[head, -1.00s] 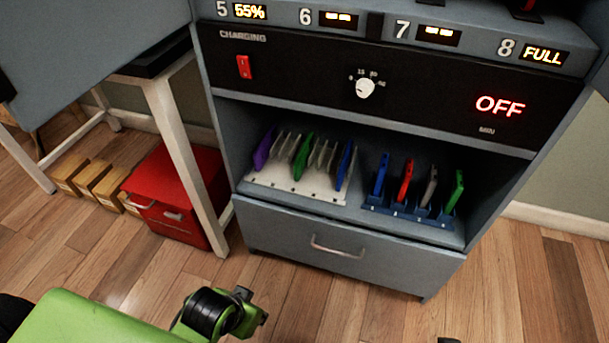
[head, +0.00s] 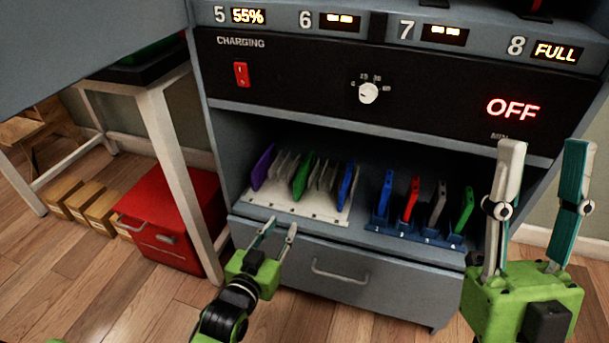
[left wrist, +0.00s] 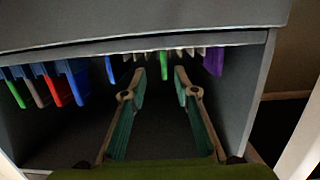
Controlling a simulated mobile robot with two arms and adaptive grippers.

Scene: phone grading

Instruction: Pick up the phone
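Phones stand on edge in two racks on the open shelf. The white rack (head: 290,206) holds a purple phone (head: 262,168), a green phone (head: 302,177) and a blue phone (head: 346,186). The blue rack (head: 415,237) holds a blue phone (head: 386,192), a red phone (head: 411,198), a grey phone (head: 438,203) and a green phone (head: 463,210). My left gripper (head: 278,229) is open and empty, in front of and below the white rack. In the left wrist view its fingers (left wrist: 160,72) point towards the shelf, apart. My right gripper (head: 545,148) is open and empty at the right.
A drawer (head: 345,275) with a handle lies below the shelf. The black charging panel (head: 300,75) is above it. A red box (head: 170,220), a white table leg (head: 172,165) and cardboard boxes (head: 100,212) stand to the left.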

